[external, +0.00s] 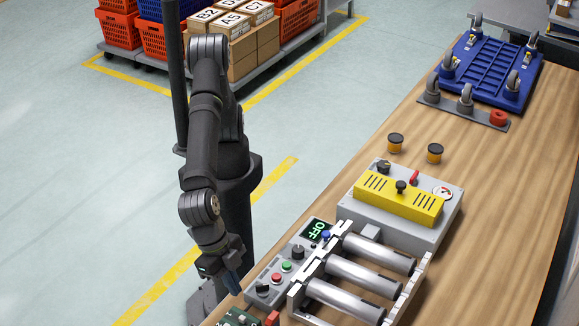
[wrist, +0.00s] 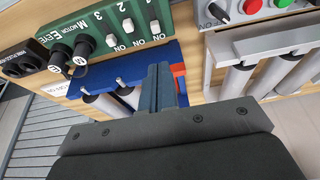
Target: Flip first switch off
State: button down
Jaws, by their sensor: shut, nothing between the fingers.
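A green panel (wrist: 108,35) marked MOTOR shows at the top of the wrist view. It carries a row of white toggle switches marked ON: a left one (wrist: 111,40), a middle one (wrist: 128,25) and a right one (wrist: 155,29). My gripper (wrist: 158,70) is shut and empty, its fingertips just below the right switch in the picture. I cannot tell whether they touch the panel. In the external view my gripper (external: 233,285) points down near the table's front edge, above and left of a green panel (external: 238,318) cut off by the frame.
A grey control box (external: 270,283) with knobs and buttons stands to the right, its display reading OFF. Metal rollers (external: 352,274) lie beside it. A yellow-topped box (external: 398,200) and a blue cart (external: 488,66) stand farther back. Black plugs (wrist: 58,55) sit left of the switches.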

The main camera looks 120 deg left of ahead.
aim_at(242, 316)
dwell(0.3)
jog(key=x, duration=1)
jog(key=shift+s, duration=1.1)
jog(key=v, duration=1)
